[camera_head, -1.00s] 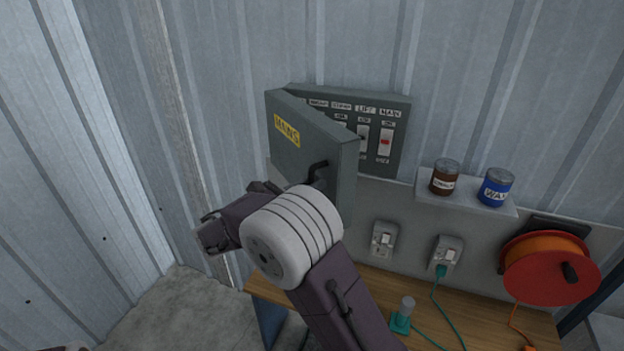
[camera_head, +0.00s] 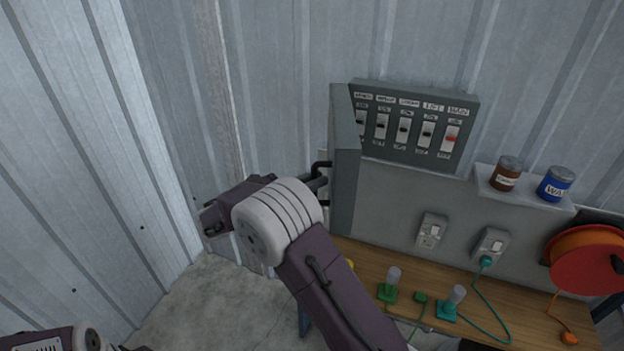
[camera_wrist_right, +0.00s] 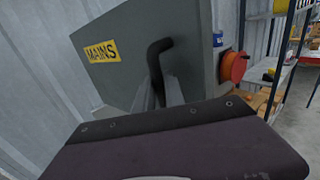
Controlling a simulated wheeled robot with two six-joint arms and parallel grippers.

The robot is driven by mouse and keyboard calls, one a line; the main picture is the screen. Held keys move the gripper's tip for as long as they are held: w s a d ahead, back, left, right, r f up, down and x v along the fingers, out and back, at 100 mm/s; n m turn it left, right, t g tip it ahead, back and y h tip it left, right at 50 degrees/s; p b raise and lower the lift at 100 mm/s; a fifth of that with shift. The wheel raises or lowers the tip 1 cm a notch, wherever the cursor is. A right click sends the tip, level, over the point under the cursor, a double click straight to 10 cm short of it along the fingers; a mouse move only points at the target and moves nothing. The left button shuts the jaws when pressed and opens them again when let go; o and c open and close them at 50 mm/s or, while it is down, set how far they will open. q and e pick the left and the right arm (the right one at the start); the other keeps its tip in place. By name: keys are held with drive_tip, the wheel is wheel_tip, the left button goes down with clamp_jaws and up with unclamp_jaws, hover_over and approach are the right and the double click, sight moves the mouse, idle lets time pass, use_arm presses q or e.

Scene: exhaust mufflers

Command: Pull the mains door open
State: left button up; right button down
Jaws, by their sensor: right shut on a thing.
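The grey mains door (camera_head: 345,165) stands swung out from the fuse box (camera_head: 415,125), seen nearly edge-on in the head view. The box's row of labelled switches is uncovered. In the right wrist view the door (camera_wrist_right: 200,50) shows its yellow MAINS label (camera_wrist_right: 101,51) and black bent handle (camera_wrist_right: 157,60). My right gripper (camera_head: 320,184) is shut on the handle, at the door's left side; its fingers (camera_wrist_right: 160,92) show at the handle in the wrist view. Part of my left arm shows at the bottom left of the head view; its gripper is not seen.
A shelf (camera_head: 525,190) holds a brown tin (camera_head: 506,174) and a blue tin (camera_head: 555,185). Sockets (camera_head: 431,231) sit above a wooden bench (camera_head: 375,262). An orange cable reel (camera_head: 590,260) is at right. Corrugated wall stands behind and left; the floor left of the bench is clear.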

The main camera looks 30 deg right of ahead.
drive_tip(key=shift+d+r, duration=0.1)
drive_tip(key=c, duration=1.4)
unclamp_jaws()
drive_tip(key=shift+a+f, duration=0.2)
drive_tip(key=shift+a, duration=0.05)
drive_tip(key=a+b, duration=0.3)
drive_tip(key=a, duration=0.5)
drive_tip(key=shift+s+a, duration=0.2)
drive_tip(key=shift+s, duration=0.2)
drive_tip(key=shift+r, duration=0.1)
